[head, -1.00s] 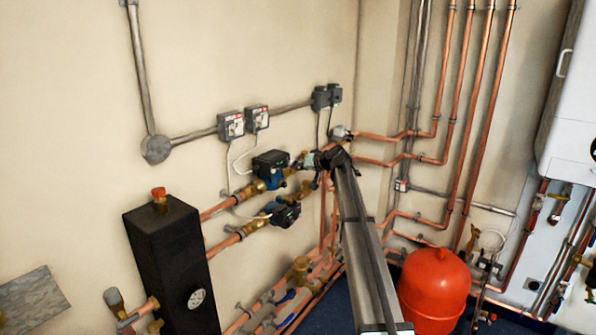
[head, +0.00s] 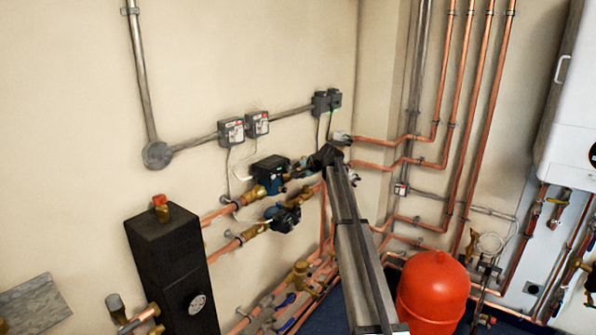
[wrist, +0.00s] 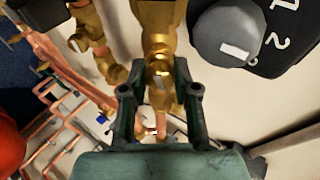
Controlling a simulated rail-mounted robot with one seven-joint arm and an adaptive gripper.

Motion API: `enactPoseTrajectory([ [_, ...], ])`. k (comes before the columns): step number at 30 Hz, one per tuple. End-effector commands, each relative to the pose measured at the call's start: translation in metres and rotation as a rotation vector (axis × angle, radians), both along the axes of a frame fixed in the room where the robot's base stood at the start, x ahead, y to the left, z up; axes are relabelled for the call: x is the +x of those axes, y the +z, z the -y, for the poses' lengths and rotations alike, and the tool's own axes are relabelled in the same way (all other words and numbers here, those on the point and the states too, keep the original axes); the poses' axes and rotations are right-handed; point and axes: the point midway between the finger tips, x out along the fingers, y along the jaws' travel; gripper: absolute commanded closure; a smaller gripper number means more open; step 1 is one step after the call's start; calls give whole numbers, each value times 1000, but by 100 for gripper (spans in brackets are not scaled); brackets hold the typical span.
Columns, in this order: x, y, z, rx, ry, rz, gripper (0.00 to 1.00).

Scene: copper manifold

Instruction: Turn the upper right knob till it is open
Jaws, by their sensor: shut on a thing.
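The upper pump (head: 272,175), dark with a blue body, sits on the upper copper line in the head view, with brass fittings beside it. My gripper (head: 305,168) reaches the brass valve just right of this pump; its fingers are small and partly hidden there. In the wrist view my gripper (wrist: 158,100) has one dark finger on each side of the upper right knob (wrist: 160,82), a brass part at the valve, and is shut on it. The knob's exact angle is hard to make out.
A lower pump (head: 284,215) with brass fittings sits just below. A red tank (head: 433,290) stands right of my arm, and a black block (head: 170,265) stands at left. Copper pipes (head: 408,138) run along the right wall. The pump's grey dial (wrist: 228,32) is close to my gripper.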

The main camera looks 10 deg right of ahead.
Motion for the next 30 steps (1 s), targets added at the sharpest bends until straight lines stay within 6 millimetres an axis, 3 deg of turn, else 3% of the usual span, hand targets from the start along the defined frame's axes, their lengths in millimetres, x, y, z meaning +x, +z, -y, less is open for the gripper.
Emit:
enactPoseTrajectory([
  [12, 1, 1, 0, 123, -120, -123, 100],
  [29, 0, 0, 0, 140, -137, -139, 100],
  [30, 0, 0, 0, 140, -137, -139, 60],
])
